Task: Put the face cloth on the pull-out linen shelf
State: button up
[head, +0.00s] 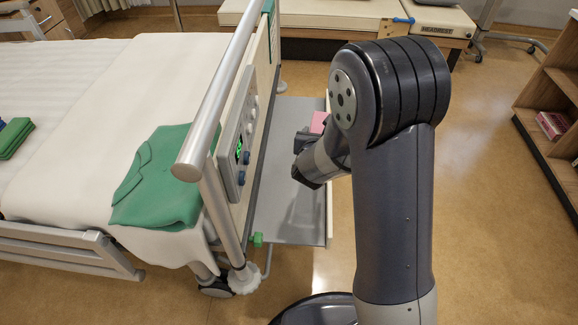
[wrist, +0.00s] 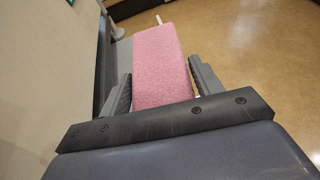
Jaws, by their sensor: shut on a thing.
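The face cloth is a folded pink block. In the wrist view the cloth (wrist: 160,65) sits between the two fingers of my gripper (wrist: 160,85), which is shut on it. In the head view only a small pink part of the cloth (head: 319,121) shows past my gripper (head: 308,142); my arm hides the rest. The pull-out linen shelf (head: 290,205) is a grey panel extending from the foot end of the bed. My gripper and the cloth are over the far part of the shelf. I cannot tell whether the cloth touches it.
The bed's footboard with its rail (head: 222,85) and control panel (head: 236,150) stands along the shelf's left side. A green garment (head: 160,185) lies on the bed. A wooden bookcase (head: 552,110) stands at the right. The near part of the shelf is bare.

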jog(key=n+y+b, duration=0.1)
jog(key=y+b, duration=0.1)
jog(key=b, duration=1.1)
send_over(292, 184)
notch_tip(292, 184, down, 13)
notch_tip(292, 184, down, 10)
jog(key=b, duration=0.5)
jog(key=shift+a+r, duration=0.1)
jog(key=shift+r, duration=0.15)
jog(key=o, duration=1)
jog(key=shift+c, duration=0.2)
